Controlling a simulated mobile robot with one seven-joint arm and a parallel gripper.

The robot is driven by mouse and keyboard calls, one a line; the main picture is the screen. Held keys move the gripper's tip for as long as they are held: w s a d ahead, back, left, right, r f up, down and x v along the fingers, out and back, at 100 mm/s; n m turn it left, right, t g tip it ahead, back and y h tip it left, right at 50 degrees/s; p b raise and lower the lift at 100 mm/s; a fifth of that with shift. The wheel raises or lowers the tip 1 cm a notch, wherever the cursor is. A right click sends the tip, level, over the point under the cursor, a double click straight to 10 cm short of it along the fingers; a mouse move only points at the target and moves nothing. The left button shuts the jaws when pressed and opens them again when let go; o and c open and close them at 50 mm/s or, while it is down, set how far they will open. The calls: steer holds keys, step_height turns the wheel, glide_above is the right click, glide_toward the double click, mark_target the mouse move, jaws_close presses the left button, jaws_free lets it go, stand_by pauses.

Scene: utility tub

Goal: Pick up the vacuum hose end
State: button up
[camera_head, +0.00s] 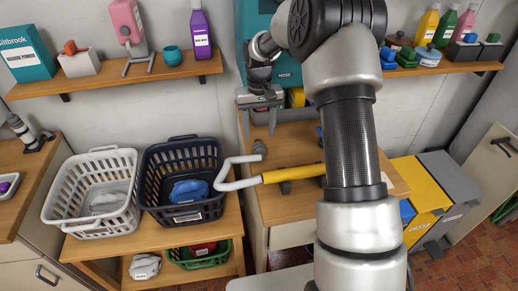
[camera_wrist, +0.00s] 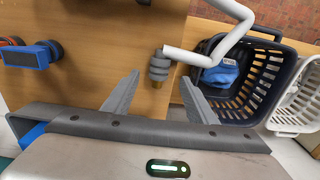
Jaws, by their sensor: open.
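A bent white tube (camera_head: 240,184) with a long yellow section (camera_head: 293,173) lies over the wooden counter, its bend overhanging the left edge. A ribbed grey end piece (camera_head: 259,148), which looks like the vacuum hose end, sits at the tube's tip above the counter. My gripper (camera_head: 259,128) is open and points down above the counter, near the grey end. In the wrist view the grey end appears between my two fingertips (camera_wrist: 160,79), with no contact visible. The depth gap is hard to tell.
A dark basket (camera_head: 152,158) with a blue cloth and a white basket (camera_head: 62,205) stand left of the counter. A blue object (camera_wrist: 28,54) lies on the counter. Shelves with bottles (camera_head: 198,35) are behind. Yellow and grey bins (camera_head: 421,183) stand right.

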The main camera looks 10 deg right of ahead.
mark_target(259, 146)
steer(key=shift+f, duration=3.45)
steer(key=c, duration=1.1)
steer(key=shift+r, duration=0.1)
